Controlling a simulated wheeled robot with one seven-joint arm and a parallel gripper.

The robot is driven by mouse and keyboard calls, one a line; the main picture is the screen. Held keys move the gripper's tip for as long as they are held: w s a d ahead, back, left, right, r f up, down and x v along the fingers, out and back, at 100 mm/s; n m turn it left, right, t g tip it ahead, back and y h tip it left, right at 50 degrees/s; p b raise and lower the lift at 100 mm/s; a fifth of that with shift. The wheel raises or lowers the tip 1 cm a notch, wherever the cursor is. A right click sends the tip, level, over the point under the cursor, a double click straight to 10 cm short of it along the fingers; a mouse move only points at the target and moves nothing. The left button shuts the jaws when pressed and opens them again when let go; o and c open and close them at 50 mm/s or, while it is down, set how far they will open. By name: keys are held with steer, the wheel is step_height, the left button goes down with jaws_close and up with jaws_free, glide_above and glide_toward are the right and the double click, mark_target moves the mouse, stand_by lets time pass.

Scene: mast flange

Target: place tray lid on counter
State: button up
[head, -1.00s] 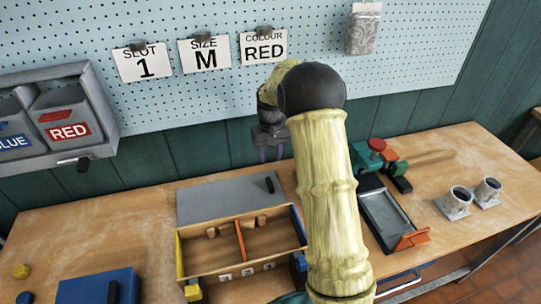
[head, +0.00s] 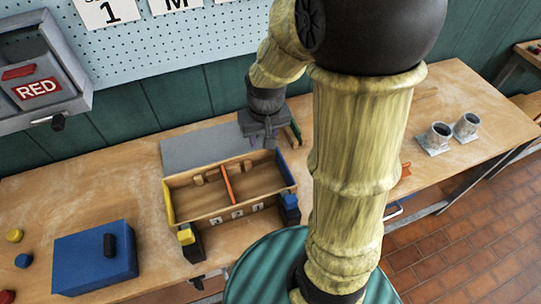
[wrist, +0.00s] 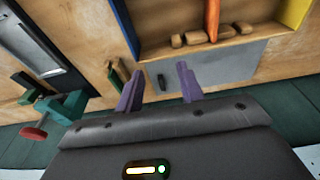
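The tray lid looks to be a flat grey plate (head: 200,150), lying behind the open wooden tray (head: 167,200). In the wrist view the lid (wrist: 222,68) has a black handle (wrist: 162,80) at one end. My gripper (head: 262,142) is over the lid's right end in the head view and hides the handle there. In the wrist view the two purple fingers of my gripper (wrist: 160,70) are apart, one to each side of the handle in the picture, with nothing held. How far the fingertips are above the handle I cannot tell.
The tray has an orange divider (head: 228,184) and several wooden pieces inside. A blue box (head: 85,258) stands left on the counter. Two grey cups (head: 438,138) stand right. A green and red clamp-like tool (wrist: 65,110) shows in the wrist view. My arm hides the counter's middle right.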

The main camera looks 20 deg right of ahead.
steer(key=s, duration=0.7)
steer(key=shift+a+f+t, duration=0.2)
steer(key=shift+a+t, duration=0.05)
steer(key=shift+t, duration=0.05)
steer(key=shift+w, duration=0.1)
stand_by(1.2)
